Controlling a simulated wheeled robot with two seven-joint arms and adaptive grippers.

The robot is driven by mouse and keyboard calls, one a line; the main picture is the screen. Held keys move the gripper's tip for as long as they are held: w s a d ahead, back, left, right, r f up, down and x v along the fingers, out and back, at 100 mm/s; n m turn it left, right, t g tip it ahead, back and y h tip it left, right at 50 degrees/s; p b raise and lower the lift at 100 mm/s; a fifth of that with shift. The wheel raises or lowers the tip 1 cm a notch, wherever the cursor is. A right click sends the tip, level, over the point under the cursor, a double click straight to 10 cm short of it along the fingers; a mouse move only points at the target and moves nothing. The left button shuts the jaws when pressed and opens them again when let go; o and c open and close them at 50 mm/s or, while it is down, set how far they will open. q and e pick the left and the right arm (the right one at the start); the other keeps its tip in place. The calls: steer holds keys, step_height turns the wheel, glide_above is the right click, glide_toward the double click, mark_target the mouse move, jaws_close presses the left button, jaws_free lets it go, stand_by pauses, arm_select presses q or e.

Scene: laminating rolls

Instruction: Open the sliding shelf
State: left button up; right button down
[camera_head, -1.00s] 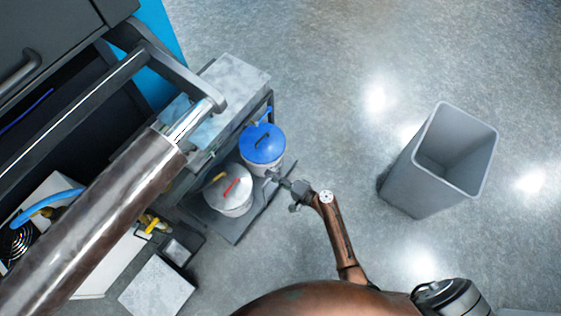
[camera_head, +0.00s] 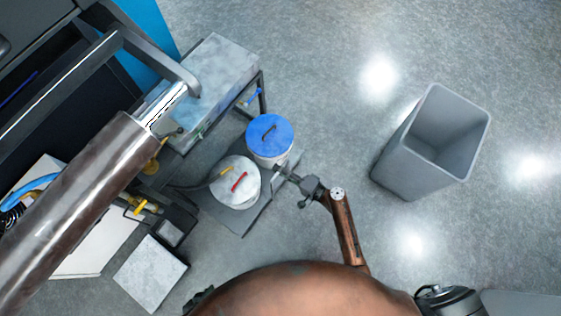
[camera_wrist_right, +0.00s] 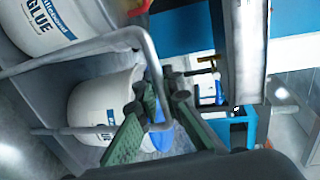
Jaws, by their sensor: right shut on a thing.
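The sliding shelf (camera_head: 240,226) is a low grey platform at the bottom of a metal cart. It sticks out to the lower right and carries a bucket with a blue lid (camera_head: 270,132) and a bucket with a pale lid (camera_head: 236,186). Its metal bar handle (camera_wrist_right: 149,52) shows in the right wrist view, in front of the white glue buckets (camera_wrist_right: 105,98). My right gripper (camera_head: 289,176) is at the shelf's outer edge, shut on the handle. Its green-padded fingers (camera_wrist_right: 163,100) are around the bar; the exact contact is partly hidden. My left gripper is not in view.
The cart's grey top (camera_head: 222,62) stands above the shelf. A grey bin (camera_head: 400,153) stands on the floor at right. Open floor lies between shelf and bin. A large pipe-like cylinder (camera_head: 75,200) crosses the left. A pale square block (camera_head: 150,272) lies lower left.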

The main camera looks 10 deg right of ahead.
steer(key=c, duration=2.1)
jaws_free()
steer(key=v, duration=1.2)
